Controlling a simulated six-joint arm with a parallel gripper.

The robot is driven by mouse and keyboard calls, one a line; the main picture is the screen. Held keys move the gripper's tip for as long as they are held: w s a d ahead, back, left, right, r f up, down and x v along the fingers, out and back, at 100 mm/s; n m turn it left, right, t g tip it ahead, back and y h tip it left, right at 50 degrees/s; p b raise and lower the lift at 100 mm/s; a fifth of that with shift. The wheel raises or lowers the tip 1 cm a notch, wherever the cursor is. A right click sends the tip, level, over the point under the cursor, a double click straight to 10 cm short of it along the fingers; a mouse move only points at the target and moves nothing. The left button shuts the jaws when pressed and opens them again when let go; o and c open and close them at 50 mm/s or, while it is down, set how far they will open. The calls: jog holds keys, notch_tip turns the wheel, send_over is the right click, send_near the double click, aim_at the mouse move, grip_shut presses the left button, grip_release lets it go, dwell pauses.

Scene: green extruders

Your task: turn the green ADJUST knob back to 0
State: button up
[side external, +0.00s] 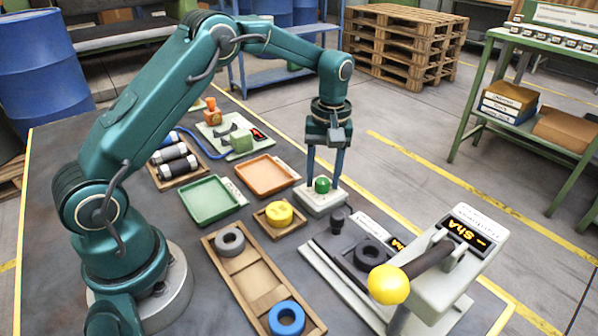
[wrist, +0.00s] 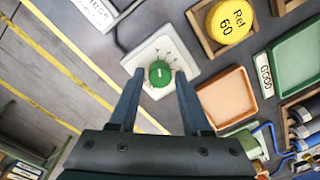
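The green knob (side external: 322,185) sits on a small white base plate (side external: 318,203). In the wrist view the green knob (wrist: 160,74) has a short white pointer mark, and dark tick marks show on the plate (wrist: 184,52) around it. The marks are too small to read. My gripper (side external: 325,165) points down over the knob. In the wrist view its two fingers (wrist: 158,100) stand apart, one on each side of the near part of the knob, with gaps between. It holds nothing. I cannot tell the exact height of the fingertips from the knob.
An orange tray (side external: 265,176), a green tray (side external: 209,201) and a yellow Ref 60 disc (side external: 279,214) lie to the left of the knob. A press device with a yellow ball handle (side external: 388,284) stands at the front right. A wooden rack (side external: 262,285) holds grey and blue rings.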

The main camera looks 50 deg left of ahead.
grip_shut()
jog(key=shift+m, duration=0.3)
jog(key=m, duration=0.5)
jog(key=shift+r, duration=0.1)
jog(key=m, duration=0.6)
dwell(0.5)
jog(key=o, duration=0.5)
grip_release()
